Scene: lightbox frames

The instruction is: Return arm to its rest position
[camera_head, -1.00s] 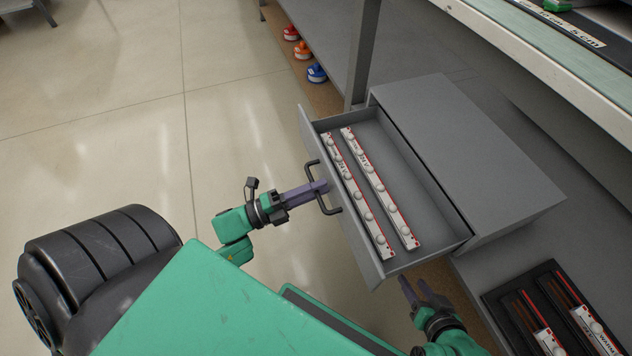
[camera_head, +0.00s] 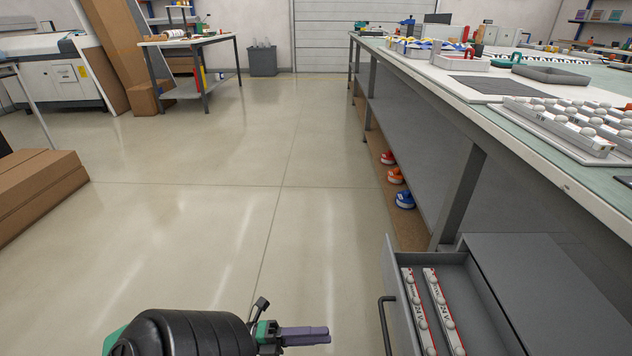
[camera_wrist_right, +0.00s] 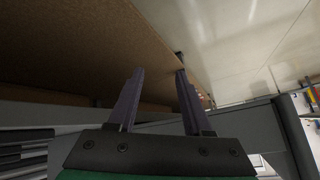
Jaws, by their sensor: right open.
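My left gripper (camera_head: 318,337) is at the bottom of the head view, with its purple fingers pointing right. It is left of the drawer handle (camera_head: 384,322), with a gap between them. The fingers overlap from this side, so their opening cannot be told. The grey drawer (camera_head: 396,287) stands pulled out of its cabinet (camera_head: 535,275), with two white strips (camera_head: 419,312) (camera_head: 443,310) inside. My right gripper (camera_wrist_right: 157,88) shows only in the right wrist view, open and with nothing between its fingers.
The long workbench (camera_head: 560,165) runs along the right side. Cardboard boxes (camera_head: 35,190) stand at the left. The floor (camera_head: 200,220) in the middle is clear. A brown board (camera_wrist_right: 60,45) is close to my right gripper.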

